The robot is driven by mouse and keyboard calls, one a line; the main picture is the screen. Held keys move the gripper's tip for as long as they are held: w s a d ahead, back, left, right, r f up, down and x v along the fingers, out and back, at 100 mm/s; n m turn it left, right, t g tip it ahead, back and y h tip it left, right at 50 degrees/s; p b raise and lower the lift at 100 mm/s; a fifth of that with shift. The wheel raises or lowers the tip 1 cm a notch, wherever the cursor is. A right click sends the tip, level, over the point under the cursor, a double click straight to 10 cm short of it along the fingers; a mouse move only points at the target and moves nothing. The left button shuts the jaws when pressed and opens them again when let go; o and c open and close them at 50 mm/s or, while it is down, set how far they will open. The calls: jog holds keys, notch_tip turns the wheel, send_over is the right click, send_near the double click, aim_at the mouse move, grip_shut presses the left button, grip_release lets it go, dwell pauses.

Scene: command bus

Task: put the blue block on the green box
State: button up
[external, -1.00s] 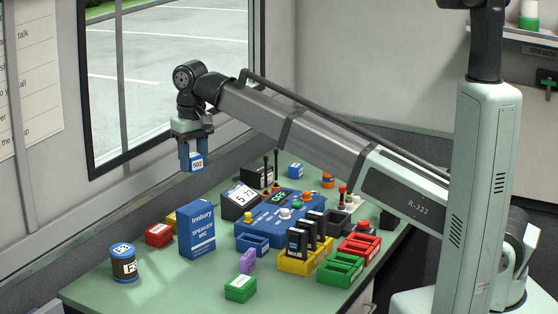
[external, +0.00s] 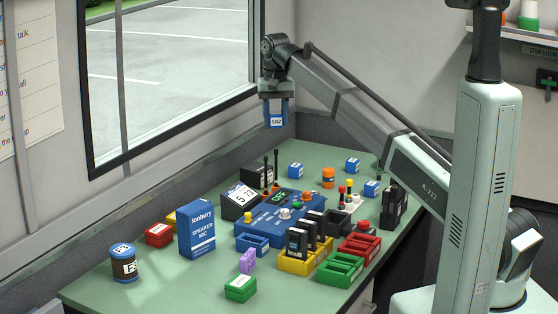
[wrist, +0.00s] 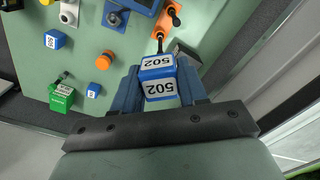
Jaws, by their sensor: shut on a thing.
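My gripper (external: 276,120) is shut on a blue block (external: 276,121) labelled 502, high above the back of the green table. The block also shows between the fingers in the wrist view (wrist: 159,88). A small closed green box (external: 240,288) with a white label sits at the table's front edge, far below and left of my gripper. In the wrist view a green box (wrist: 62,97) with a white label and a dark part on top stands at the left; I cannot make it out in the external view. Other blue blocks (external: 296,170) (external: 352,165) (external: 371,188) stand on the table.
A blue control panel (external: 280,217) fills the middle. An orange cylinder (external: 328,178) stands behind it. A yellow tray (external: 297,265) with black items, an open green tray (external: 340,270) and a red tray (external: 361,247) are in front. A tall blue carton (external: 197,230) stands left.

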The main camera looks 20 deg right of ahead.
jog(key=w+d+m, duration=0.2)
jog(key=w+d, duration=0.1)
jog(key=d, duration=1)
jog(key=w+d+m, duration=0.3)
jog(key=w+d, duration=0.1)
jog(key=d, duration=1)
jog(key=w+d+m, duration=0.2)
jog(key=w+d, duration=0.1)
jog(key=d, duration=1)
jog(key=shift+s+d+f, duration=0.1)
jog(key=shift+d+f, duration=0.1)
jog(key=shift+f, duration=2.35)
jog(key=shift+d+f, duration=0.15)
jog(key=shift+f, duration=2.35)
jog(key=shift+s+d+f, duration=0.1)
jog(key=shift+d+f, duration=0.1)
jog(key=shift+f, duration=2.35)
jog(key=shift+f, duration=0.15)
jog(key=o, duration=1.1)
jog(key=shift+c, duration=0.2)
notch_tip(320, 180, up, 12)
